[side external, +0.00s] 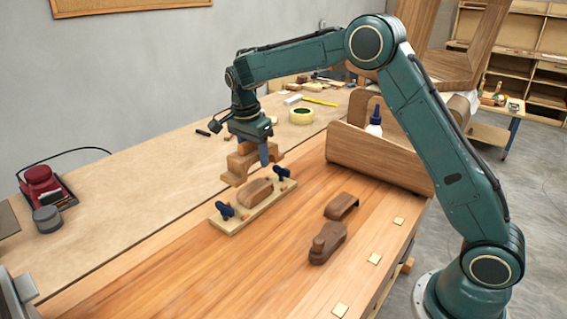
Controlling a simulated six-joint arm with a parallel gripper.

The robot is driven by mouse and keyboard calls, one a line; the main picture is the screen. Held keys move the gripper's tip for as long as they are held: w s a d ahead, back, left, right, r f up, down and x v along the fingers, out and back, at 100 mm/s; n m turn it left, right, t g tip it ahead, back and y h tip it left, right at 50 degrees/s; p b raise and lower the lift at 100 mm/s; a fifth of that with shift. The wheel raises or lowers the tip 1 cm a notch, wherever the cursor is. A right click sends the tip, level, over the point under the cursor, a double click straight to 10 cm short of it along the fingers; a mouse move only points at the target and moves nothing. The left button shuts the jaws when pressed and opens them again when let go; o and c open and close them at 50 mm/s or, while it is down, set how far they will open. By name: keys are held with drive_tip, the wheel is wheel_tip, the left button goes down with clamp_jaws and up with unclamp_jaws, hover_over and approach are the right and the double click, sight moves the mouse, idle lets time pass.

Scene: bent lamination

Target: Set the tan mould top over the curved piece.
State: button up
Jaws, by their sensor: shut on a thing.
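My gripper (250,147) is shut on the tan mould top (238,168), a stepped wooden block. It holds the block in the air, above and slightly behind a pale base board (238,222). On the board, between two blue clamps (226,210), sits a brown block with a rounded top (258,189); I cannot tell whether the curved piece is a layer on it. The mould top appears apart from the rounded block. One blue finger shows at the block's right; the other is mostly hidden.
A dark brown arched piece (341,206) and a dark stepped block (328,243) lie to the right on the bench. A wooden box (375,160) with a glue bottle (374,122) stands behind them. Tape (301,115) lies at the back. The bench's front left is clear.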

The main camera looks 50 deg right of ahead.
sight(256, 185)
drive_tip(key=shift+f, duration=0.2)
drive_tip(key=shift+f, duration=2.4)
drive_tip(key=shift+f, duration=2)
idle(2.9)
drive_tip(key=o, duration=1.3)
drive_tip(key=shift+c, duration=0.2)
